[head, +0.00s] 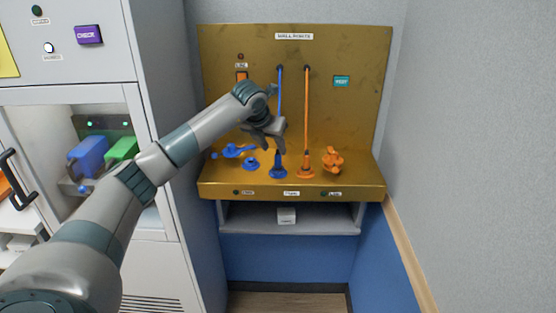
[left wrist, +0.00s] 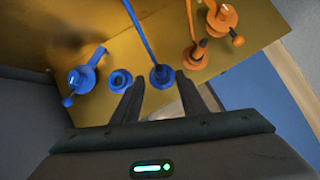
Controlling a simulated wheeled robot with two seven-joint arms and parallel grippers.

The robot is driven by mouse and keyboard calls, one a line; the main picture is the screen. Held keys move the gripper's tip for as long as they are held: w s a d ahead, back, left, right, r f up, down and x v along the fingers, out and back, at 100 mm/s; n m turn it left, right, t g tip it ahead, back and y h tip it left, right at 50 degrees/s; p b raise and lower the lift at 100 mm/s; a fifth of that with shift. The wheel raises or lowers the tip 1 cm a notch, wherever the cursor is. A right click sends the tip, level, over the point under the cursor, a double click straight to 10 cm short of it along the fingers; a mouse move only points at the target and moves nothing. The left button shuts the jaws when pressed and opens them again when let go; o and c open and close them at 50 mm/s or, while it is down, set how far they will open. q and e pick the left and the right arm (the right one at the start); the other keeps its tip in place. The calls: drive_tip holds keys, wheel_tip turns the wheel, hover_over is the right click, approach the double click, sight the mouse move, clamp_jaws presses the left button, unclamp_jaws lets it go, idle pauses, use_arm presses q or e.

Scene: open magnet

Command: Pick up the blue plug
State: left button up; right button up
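The blue plug (head: 278,166) stands on the ledge of the gold wall panel, with a blue cord (head: 280,95) running up from it. In the left wrist view the blue plug (left wrist: 162,77) appears just beyond my fingertips, between them. My left gripper (head: 274,146) is open and empty, above the plug in the head view; its two dark fingers (left wrist: 160,82) are spread apart in the wrist view. I cannot tell whether a finger touches the plug. My right gripper is out of view.
Left of the plug are a blue ring-shaped socket (head: 251,164) and a blue valve handle (head: 238,150). Right of it are an orange plug (head: 306,168) with its cord and an orange valve (head: 333,159). The gold panel (head: 350,115) stands behind; a cabinet (head: 165,60) is at left.

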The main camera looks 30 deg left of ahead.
sight(277, 154)
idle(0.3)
use_arm(q)
drive_tip(key=shift+p+x, duration=1.05)
drive_tip(key=shift+p, duration=0.1)
drive_tip(key=shift+p+x, duration=0.55)
drive_tip(key=shift+x, duration=0.45)
drive_tip(key=shift+w+a+f, duration=0.1)
drive_tip(key=shift+w+f, duration=0.3)
drive_tip(key=shift+f, duration=0.1)
clamp_jaws()
